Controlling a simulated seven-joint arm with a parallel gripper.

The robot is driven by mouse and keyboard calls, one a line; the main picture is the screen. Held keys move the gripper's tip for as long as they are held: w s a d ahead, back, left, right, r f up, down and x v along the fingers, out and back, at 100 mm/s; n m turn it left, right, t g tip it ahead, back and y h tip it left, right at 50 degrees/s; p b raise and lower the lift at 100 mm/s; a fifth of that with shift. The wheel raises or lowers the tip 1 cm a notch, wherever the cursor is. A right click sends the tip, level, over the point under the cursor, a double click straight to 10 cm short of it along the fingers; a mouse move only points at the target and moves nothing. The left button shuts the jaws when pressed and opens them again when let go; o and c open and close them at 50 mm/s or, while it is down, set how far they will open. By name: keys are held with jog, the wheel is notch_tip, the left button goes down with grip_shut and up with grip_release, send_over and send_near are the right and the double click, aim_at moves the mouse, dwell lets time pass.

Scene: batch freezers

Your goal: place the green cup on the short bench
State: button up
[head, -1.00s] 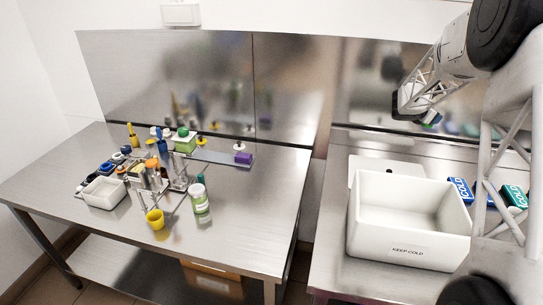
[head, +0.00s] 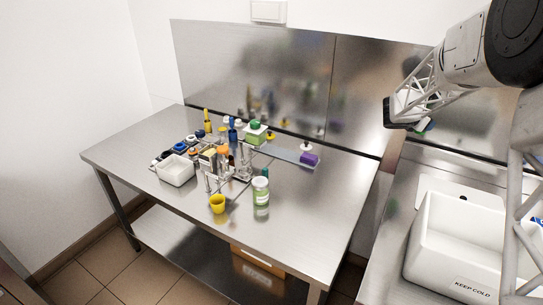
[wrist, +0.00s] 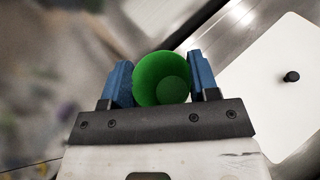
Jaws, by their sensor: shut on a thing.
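My gripper (wrist: 160,70) is shut on the green cup, with a blue finger on each side of it. The green cup (wrist: 161,80) shows its round open mouth in the wrist view. In the head view my gripper (head: 415,122) is up at the right, and only a bit of the green cup (head: 423,125) shows below it. It is held in the air near the metal back panel. A steel bench (head: 310,215) stands at the left and centre. Another steel bench (head: 385,225) is at the right, cut off by the frame. I cannot tell which is shorter.
The left bench holds a white tray (head: 176,171), a yellow cup (head: 217,204), a green-labelled jar (head: 261,191), a purple block (head: 309,159) and a cluster of bottles. Its front right and left end are clear. A white "KEEP COLD" box (head: 428,250) fills much of the right bench.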

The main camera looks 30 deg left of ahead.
jog(key=s+a+n+t+y, duration=0.15)
jog(key=s+a, duration=0.45)
jog(key=a, duration=0.7)
jog(key=s+a+n+y, duration=0.2)
jog(key=s+a, duration=0.4)
jog(key=a, duration=0.7)
jog(key=s+a+n+t+y, duration=0.1)
jog(key=s+a+n+y, duration=0.1)
jog(key=s+a, duration=0.8)
jog(key=s+a+n+g+y, duration=0.1)
jog(key=s+a+n+y, duration=0.35)
jog(key=s+a, duration=2.2)
jog(key=shift+y, duration=0.5)
jog(key=f, duration=0.5)
jog(key=shift+s+a, duration=0.2)
jog(key=shift+a, duration=0.15)
jog(key=shift+f, duration=0.1)
notch_tip(320, 180, down, 14)
